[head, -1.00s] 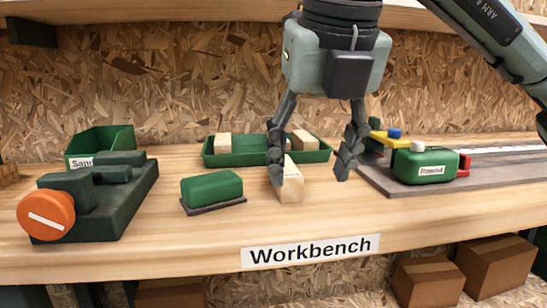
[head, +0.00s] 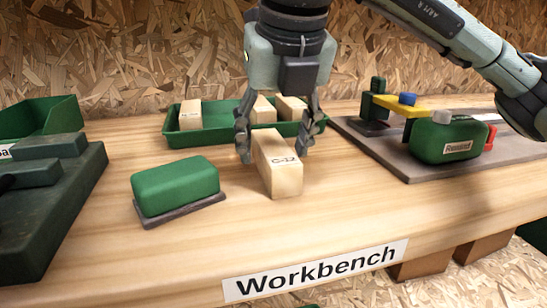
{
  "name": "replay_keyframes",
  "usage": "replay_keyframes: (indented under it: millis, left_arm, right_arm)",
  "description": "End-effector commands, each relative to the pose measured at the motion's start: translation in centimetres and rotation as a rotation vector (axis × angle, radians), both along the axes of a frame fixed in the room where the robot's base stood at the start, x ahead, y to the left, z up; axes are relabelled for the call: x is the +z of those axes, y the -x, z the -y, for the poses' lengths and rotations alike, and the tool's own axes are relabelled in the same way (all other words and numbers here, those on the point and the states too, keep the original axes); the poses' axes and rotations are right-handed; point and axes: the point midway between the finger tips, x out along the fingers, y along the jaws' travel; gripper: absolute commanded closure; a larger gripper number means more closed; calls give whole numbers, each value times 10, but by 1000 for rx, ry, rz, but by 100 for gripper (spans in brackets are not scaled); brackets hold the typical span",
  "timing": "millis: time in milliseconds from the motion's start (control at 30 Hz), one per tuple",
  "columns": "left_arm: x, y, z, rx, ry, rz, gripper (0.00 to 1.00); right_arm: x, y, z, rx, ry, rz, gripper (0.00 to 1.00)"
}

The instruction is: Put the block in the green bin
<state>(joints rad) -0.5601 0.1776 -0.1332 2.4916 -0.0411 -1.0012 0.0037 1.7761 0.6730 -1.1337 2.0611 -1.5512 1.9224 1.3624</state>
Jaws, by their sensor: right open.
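The wooden block (head: 277,165), marked C-12, stands on the workbench in front of the shallow green tray. My right gripper (head: 276,147) is open and points down, with one finger on each side of the block's far part. I cannot tell whether either finger touches it. A green open-topped bin (head: 45,116) stands at the back left, cut off by the picture's edge, with a partly hidden label. The shallow green tray (head: 190,140) holds several similar wooden blocks. My left gripper is not in view.
A green block-shaped item on a dark base (head: 175,187) lies left of the block. A dark green machine (head: 45,200) fills the left edge. A grey board (head: 410,170) with a green labelled part (head: 445,140) is at right. The bench front is clear.

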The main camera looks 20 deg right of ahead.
Motion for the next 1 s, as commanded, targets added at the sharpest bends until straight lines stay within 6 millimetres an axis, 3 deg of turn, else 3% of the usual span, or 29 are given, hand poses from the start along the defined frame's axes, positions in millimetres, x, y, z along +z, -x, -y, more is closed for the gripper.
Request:
replay_keyframes:
  millis: [133,367,800,1000]
  left_arm:
    - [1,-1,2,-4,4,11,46]
    - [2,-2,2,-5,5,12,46]
    - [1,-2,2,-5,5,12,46]
    - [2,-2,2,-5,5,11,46]
  right_arm:
    - [-12,-5,0,0,0,0,41]
    - [-13,-5,0,1,-1,1,41]
    - [-13,-5,0,1,-1,1,96]
    - [-12,-5,0,1,-1,1,98]
